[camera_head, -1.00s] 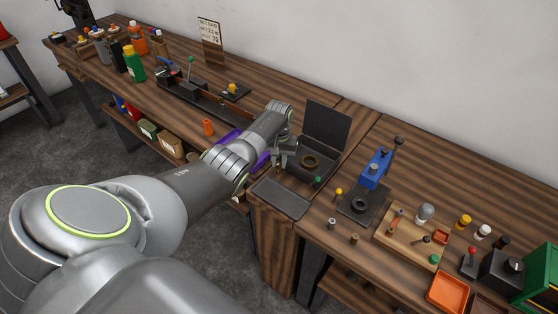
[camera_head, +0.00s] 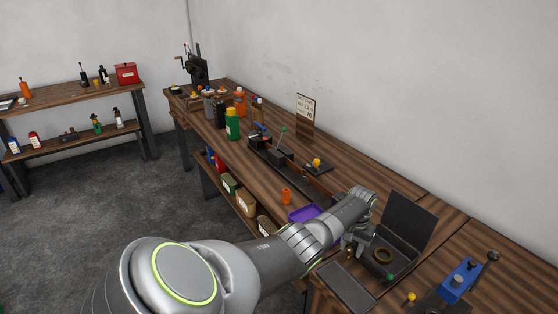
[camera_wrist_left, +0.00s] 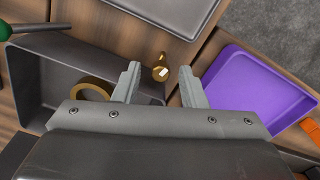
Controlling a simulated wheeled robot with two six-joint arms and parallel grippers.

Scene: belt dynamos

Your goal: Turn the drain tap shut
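A small brass tap (camera_wrist_left: 160,68) with a pale mark on its end shows in the left wrist view, beside the outer wall of a dark grey tank (camera_wrist_left: 62,70). My left gripper (camera_wrist_left: 160,80) is open, with its two fingers on either side of the tap in that view. A gap shows on both sides, and I cannot tell how far the fingertips are above it. In the head view my left gripper (camera_head: 350,242) is at the near left side of the tank, which has a raised dark lid (camera_head: 408,222). My right gripper is not in view.
A brass ring (camera_wrist_left: 92,91) lies inside the tank. A purple tray (camera_wrist_left: 248,88) is beside the tap, and a flat grey tray (camera_head: 347,287) is in front of the tank. A blue lever press (camera_head: 460,277) stands to the right.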

